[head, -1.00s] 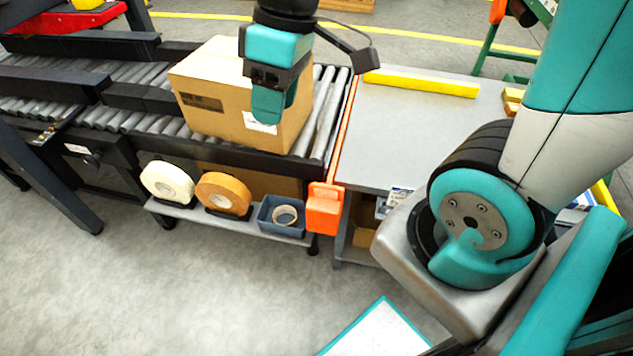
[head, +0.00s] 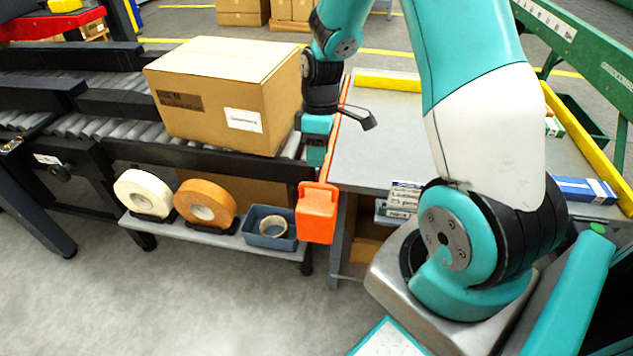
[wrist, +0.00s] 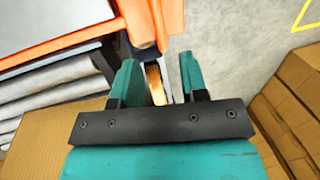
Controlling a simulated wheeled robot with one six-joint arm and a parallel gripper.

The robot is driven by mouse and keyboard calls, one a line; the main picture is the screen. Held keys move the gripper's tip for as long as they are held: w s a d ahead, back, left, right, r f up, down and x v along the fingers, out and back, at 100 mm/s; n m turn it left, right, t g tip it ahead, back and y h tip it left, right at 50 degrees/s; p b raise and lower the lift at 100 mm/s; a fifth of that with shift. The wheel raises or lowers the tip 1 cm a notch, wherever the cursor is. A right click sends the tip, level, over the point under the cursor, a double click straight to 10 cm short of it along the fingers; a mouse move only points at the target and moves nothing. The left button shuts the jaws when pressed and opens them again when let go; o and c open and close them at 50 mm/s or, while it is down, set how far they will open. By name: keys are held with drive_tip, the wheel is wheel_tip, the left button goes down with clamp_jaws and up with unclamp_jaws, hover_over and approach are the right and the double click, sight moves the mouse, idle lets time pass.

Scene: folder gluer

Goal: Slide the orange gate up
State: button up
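The orange gate shows in the head view as a thin upright edge at the roller end, with a blocky orange handle (head: 317,213) low at its front. It looks lowered between the conveyor and the grey table. In the wrist view, an orange bar (wrist: 60,48) crosses the upper left and an orange block (wrist: 166,18) lies just beyond the fingertips. My gripper (head: 317,148) points down above the handle, just right of the large carton. In the wrist view my gripper (wrist: 160,72) has its two teal fingers apart, with no gate part clearly held.
The large carton (head: 205,110) sits on the rollers, close left of my gripper. A shelf below holds a white roll (head: 143,194), an orange-brown roll (head: 205,204) and a blue bin (head: 270,228). The grey table (head: 375,130) on the right is mostly clear, with a yellow bar behind.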

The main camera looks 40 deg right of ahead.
drive_tip(key=f, duration=0.4)
drive_tip(key=s+a+f+b, duration=0.1)
drive_tip(key=f, duration=0.2)
drive_tip(key=shift+r, duration=0.15)
clamp_jaws()
